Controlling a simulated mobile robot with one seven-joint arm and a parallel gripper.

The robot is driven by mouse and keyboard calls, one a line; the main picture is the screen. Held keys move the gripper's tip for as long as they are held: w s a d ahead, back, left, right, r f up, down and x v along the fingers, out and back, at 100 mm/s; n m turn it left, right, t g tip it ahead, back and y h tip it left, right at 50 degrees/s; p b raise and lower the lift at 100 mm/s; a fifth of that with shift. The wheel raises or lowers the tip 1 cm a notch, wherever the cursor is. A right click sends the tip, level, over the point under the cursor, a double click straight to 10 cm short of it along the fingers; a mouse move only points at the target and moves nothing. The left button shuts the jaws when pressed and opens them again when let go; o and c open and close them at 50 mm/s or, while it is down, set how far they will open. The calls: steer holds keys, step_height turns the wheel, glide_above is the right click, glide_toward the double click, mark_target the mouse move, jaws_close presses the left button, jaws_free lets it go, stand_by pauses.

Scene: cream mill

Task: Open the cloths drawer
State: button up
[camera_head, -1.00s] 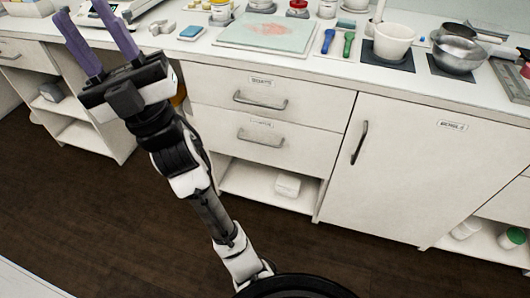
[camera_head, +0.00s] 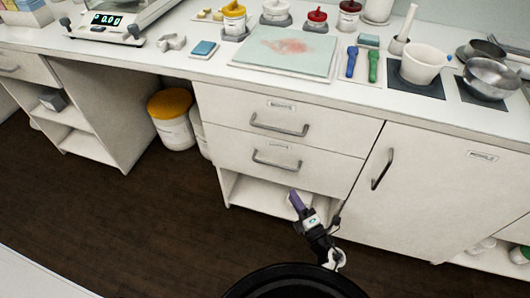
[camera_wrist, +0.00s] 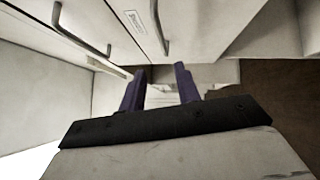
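Two white drawers are stacked under the counter in the head view, an upper drawer (camera_head: 315,138) and a lower drawer (camera_head: 306,169). Each has a grey bar handle and a small label whose words are too small to read, so I cannot tell which is the cloths drawer. Both look closed. The upper handle (camera_head: 279,127) and lower handle (camera_head: 275,162) are free. My gripper (camera_head: 296,198) is low, below the lower drawer at the open shelf. In the wrist view my gripper's two purple fingers (camera_wrist: 160,88) stand apart with nothing between them; handles (camera_wrist: 82,32) show above them.
A cupboard door with a vertical handle (camera_head: 382,169) is right of the drawers. A yellow-lidded tub (camera_head: 172,119) stands on the floor to the left. The countertop holds a pale board (camera_head: 284,51), a scale (camera_head: 107,25), bowls and jars. The dark floor in front is clear.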

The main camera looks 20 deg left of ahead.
mark_target(273, 164)
steer(key=x, duration=0.7)
steer(key=b+x, duration=0.1)
steer(key=x, duration=0.6)
steer(key=shift+w+a+f, duration=0.15)
steer(key=shift+w+a, duration=0.05)
jaws_close()
